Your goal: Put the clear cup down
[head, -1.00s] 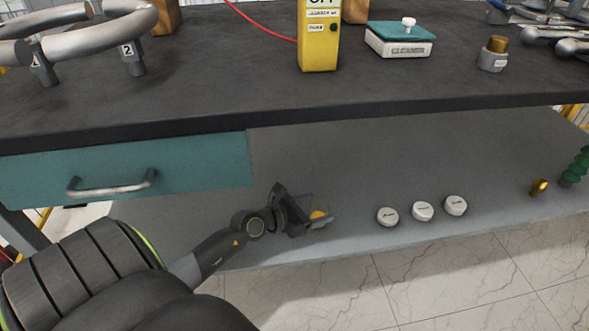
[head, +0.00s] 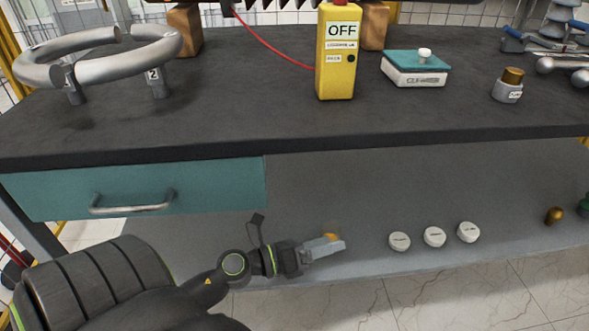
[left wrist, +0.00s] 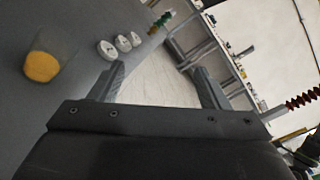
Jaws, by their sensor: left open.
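The clear cup (left wrist: 52,58), with orange-yellow material at its bottom, stands on the grey lower shelf (left wrist: 30,120) in the left wrist view. In the head view only its orange part (head: 331,237) shows clearly, just behind the fingers of my left gripper (head: 328,248). In the left wrist view my left gripper (left wrist: 160,82) is open, with nothing between its fingers. The cup is outside the jaws, to the left of the left finger there. My right gripper is not in view.
Several round white labelled pieces, one here (head: 434,237), sit on the shelf to the right. A brass piece (head: 554,216) is farther right. The dark tabletop (head: 250,110) and teal drawer (head: 130,190) overhang the shelf. Shelf room between cup and white pieces is clear.

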